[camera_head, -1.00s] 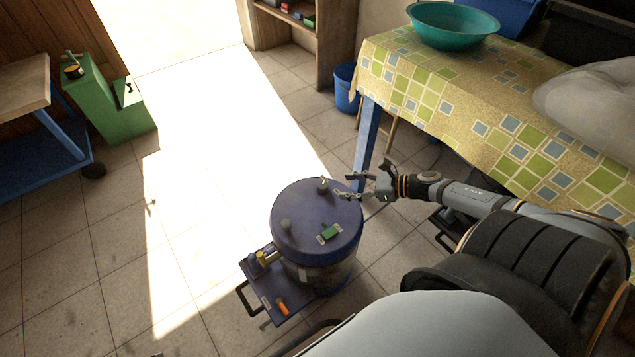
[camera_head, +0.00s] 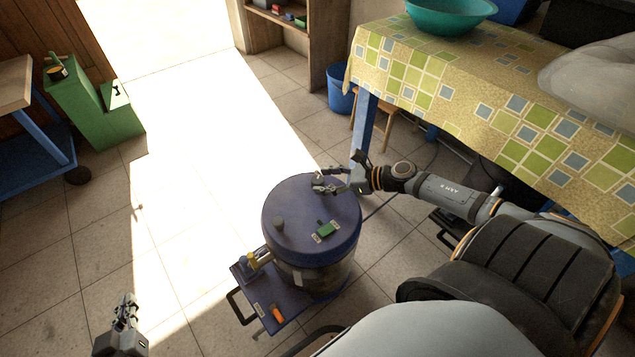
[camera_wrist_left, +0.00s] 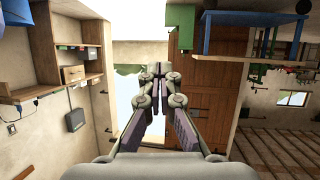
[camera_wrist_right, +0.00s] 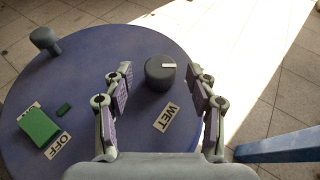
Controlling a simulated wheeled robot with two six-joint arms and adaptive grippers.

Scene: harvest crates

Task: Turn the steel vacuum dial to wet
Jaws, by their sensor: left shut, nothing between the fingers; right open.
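The vacuum (camera_head: 283,235) stands on the floor, with a round blue lid and a steel-looking drum. Its dark dial (camera_wrist_right: 160,76) has a white pointer mark directed to the right in the right wrist view. The WET label (camera_wrist_right: 167,117) lies below the dial there. My right gripper (camera_wrist_right: 159,72) is open, its fingers on either side of the dial. Whether they touch it I cannot tell. In the head view this gripper (camera_head: 322,186) partly covers the dial. My left gripper (camera_head: 126,308) is shut and empty, far left of the vacuum; its closed fingers also show in the left wrist view (camera_wrist_left: 157,70).
A green switch (camera_wrist_right: 39,129) with an OFF label (camera_wrist_right: 59,146) and a grey knob (camera_wrist_right: 43,38) are also on the lid. A blue table leg (camera_head: 364,130) stands close behind my right gripper.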

